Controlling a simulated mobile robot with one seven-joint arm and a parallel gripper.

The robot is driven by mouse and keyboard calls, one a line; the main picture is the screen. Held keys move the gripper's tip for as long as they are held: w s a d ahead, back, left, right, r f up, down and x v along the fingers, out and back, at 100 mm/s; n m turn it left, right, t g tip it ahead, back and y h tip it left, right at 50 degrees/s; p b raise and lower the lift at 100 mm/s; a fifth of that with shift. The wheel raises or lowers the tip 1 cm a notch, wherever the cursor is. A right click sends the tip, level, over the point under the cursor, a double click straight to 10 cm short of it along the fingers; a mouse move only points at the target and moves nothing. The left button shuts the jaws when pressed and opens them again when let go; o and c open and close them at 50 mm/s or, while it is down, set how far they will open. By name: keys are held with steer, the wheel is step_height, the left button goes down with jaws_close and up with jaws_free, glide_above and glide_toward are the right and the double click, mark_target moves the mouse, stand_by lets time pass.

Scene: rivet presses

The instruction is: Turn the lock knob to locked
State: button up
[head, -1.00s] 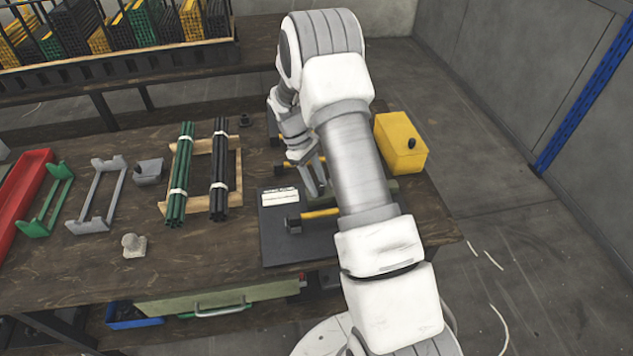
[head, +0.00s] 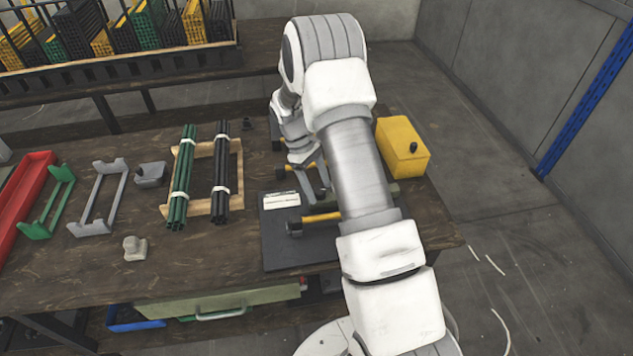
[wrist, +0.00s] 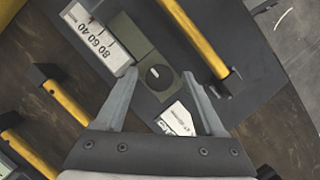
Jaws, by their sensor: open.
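The lock knob (wrist: 158,77) looks like a small dark round knob with a light mark across it, set in an olive-green block (wrist: 140,38) in the wrist view. A white scale plate (wrist: 97,36) with numbers 80, 60, 40 sits beside that block. My gripper (wrist: 160,74) is open, its two fingers apart on either side of the knob in the picture. I cannot tell how far above the knob the fingertips are. In the head view my gripper (head: 318,180) is over the right part of the bench, and my arm hides the knob.
Yellow-handled tools (wrist: 195,38) lie close on both sides. A dark plate (head: 285,245) lies under the work area. Bundled rods (head: 180,180) in a wooden frame lie to the left.

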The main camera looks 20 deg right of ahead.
steer(key=p+v, duration=0.1)
steer(key=v, duration=1.6)
steer(key=shift+r, duration=0.25)
steer(key=s+a+r+m+t+y, duration=0.1)
steer(key=s+a+r+m+t, duration=0.1)
steer(key=s+r, duration=0.5)
steer(key=s+a+r+m+t, duration=0.1)
steer(key=s+r+t, duration=0.2)
steer(key=s+r, duration=0.45)
steer(key=s+a+r+m+t, duration=0.1)
steer(key=s+m+t, duration=0.1)
steer(key=s, duration=0.6)
steer(key=s+a+r+m+t+y, duration=0.1)
steer(key=s+t, duration=0.1)
steer(key=s, duration=0.6)
steer(key=shift+a+m+y+p, duration=0.3)
steer(key=shift+a+m+p, duration=0.05)
steer(key=shift+m+p, duration=0.1)
